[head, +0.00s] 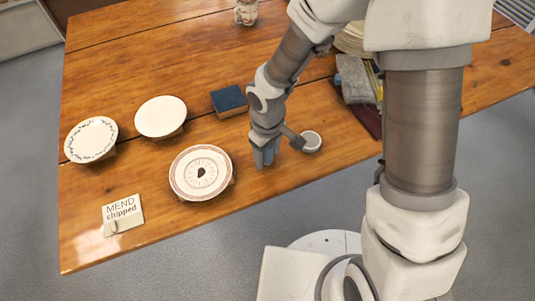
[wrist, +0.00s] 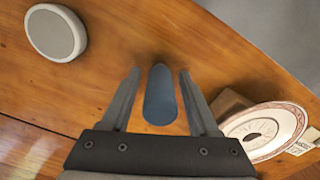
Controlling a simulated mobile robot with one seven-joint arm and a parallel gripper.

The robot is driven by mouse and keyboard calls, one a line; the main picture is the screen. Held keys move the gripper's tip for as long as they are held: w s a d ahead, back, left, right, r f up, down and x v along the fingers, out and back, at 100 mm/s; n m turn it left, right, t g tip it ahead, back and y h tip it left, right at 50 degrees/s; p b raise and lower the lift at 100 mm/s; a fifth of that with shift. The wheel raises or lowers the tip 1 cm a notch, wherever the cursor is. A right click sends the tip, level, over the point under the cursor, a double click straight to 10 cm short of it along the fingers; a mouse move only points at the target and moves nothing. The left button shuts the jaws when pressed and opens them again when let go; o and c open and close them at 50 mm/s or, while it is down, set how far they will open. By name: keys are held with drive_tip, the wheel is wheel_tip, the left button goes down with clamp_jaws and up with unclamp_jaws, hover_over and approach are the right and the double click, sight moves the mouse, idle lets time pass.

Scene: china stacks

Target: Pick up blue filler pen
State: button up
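The blue filler pen (wrist: 160,96) shows in the wrist view as a short, plain blue-grey cylinder. It lies between the two fingers of my gripper (wrist: 159,74), with a narrow gap on each side. My gripper is open and its fingers are apart from the pen. There the pen cannot be told apart from the fingers.
The red-rimmed plate (head: 201,190) stands close left of my gripper, and the round item (head: 311,142) close right. A dark blue block (head: 229,101) lies behind. Two more plates (head: 161,105) (head: 91,132) and a "MEND chipped" card (head: 123,221) are further left. Grey cloth and books (head: 356,79) lie right.

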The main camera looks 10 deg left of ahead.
clamp_jaws()
drive_tip(key=shift+r, duration=0.5)
drive_tip(key=r, duration=0.2)
drive_tip(key=r+p, duration=0.1)
drive_tip(key=r, duration=0.1)
drive_tip(key=shift+s+d+p, duration=0.15)
drive_tip(key=shift+s+p, duration=0.05)
drive_tip(key=shift+p, duration=0.1)
drive_tip(key=s+d+r, duration=0.5)
drive_tip(key=s+r, duration=0.1)
drive_tip(key=s, duration=0.3)
drive_tip(key=shift+s+d+b, duration=0.2)
drive_tip(key=shift+d+b, duration=0.05)
drive_tip(key=shift+b, duration=0.15)
